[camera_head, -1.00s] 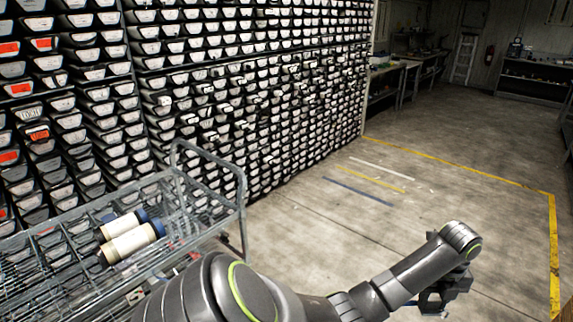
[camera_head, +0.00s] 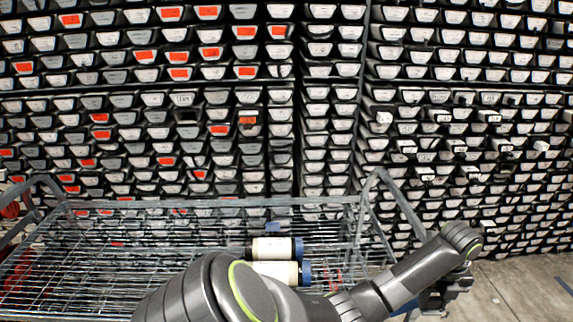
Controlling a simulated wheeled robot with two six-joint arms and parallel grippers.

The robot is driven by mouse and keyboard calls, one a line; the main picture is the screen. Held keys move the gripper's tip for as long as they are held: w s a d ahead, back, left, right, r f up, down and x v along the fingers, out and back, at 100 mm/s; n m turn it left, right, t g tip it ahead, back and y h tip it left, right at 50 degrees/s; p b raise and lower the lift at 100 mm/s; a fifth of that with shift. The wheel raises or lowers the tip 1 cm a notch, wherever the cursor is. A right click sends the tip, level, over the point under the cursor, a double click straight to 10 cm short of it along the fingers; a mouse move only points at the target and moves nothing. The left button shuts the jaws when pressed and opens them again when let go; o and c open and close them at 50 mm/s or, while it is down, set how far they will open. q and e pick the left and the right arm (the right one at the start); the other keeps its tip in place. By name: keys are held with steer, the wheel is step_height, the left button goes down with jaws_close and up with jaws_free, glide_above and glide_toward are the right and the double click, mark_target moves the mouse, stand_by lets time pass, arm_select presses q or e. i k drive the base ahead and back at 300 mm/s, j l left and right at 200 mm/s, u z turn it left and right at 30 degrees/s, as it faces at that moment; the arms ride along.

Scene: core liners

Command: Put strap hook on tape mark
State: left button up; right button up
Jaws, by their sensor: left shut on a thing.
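My left gripper (camera_head: 440,298) is at the lower right, at the end of my arm, which reaches across the bottom of the view. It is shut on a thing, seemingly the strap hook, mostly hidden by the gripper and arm. A small blue patch (camera_head: 408,305) shows beside the wrist; I cannot tell whether it belongs to the held thing. A short piece of a blue tape mark (camera_head: 564,286) shows on the floor at the right edge, apart from the gripper. No other tape strip is in view. My right gripper is not in view.
A grey wire cart (camera_head: 210,203) stands at the lower left and middle. Two pale cylinders with blue ends (camera_head: 277,248) lie in it, partly behind my arm. A tall rack of labelled trays (camera_head: 330,110) fills the background. Bare concrete floor (camera_head: 520,285) shows at the lower right.

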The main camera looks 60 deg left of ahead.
mark_target(273, 232)
steer(key=i+j+u, duration=0.25)
steer(key=u, duration=0.25)
steer(key=i+u, duration=0.75)
steer(key=u, duration=0.25)
steer(key=i+j+u, duration=0.25)
steer(key=k+l, duration=0.1)
